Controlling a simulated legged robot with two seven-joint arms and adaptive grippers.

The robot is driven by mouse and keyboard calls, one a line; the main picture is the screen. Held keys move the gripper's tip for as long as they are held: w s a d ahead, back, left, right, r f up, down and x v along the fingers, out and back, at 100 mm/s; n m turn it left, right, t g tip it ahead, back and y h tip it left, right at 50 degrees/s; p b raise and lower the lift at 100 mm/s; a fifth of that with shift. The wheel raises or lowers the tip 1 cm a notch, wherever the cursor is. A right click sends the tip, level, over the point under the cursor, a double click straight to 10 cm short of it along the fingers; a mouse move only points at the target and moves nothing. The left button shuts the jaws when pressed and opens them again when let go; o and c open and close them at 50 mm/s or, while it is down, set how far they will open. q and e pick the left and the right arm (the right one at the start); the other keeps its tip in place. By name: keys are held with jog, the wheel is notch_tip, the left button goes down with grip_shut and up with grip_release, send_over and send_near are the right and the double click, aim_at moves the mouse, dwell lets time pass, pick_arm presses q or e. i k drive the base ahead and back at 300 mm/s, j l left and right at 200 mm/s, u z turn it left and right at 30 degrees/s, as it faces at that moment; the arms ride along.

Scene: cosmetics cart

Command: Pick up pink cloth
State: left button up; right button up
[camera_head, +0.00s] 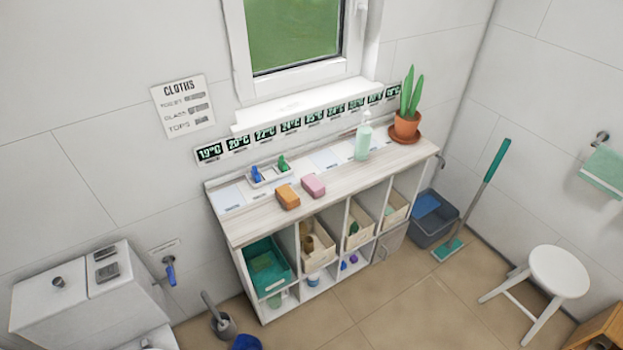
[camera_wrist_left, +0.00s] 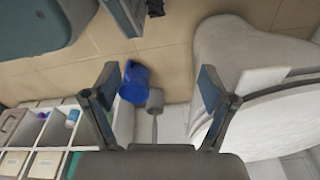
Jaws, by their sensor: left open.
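A pink folded cloth (camera_head: 313,186), small and block-like, lies on the wooden top of the shelf unit (camera_head: 240,232) in the head view. An orange block of similar shape (camera_head: 287,196) lies just left of it. My left gripper (camera_wrist_left: 158,84) shows only in the left wrist view, its two fingers spread apart with nothing between them. It points down toward the floor by the toilet, and the pink cloth is not in that view. My right gripper is in neither view.
A white tray (camera_head: 269,177), a pump bottle (camera_head: 363,138) and a potted plant (camera_head: 406,124) stand on the top. A toilet (camera_head: 75,300) is at left. A blue bucket (camera_wrist_left: 134,82) and toilet brush (camera_wrist_left: 155,99) stand on the floor. The top's front strip is bare.

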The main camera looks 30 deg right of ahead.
aim_at(313, 186)
jog(key=i+l+z, duration=0.1)
jog(key=l, duration=0.35)
jog(key=i+l+z, duration=0.1)
jog(key=l, duration=0.3)
jog(key=i+l+z, duration=0.1)
jog(key=l, duration=0.35)
jog(key=i, duration=0.05)
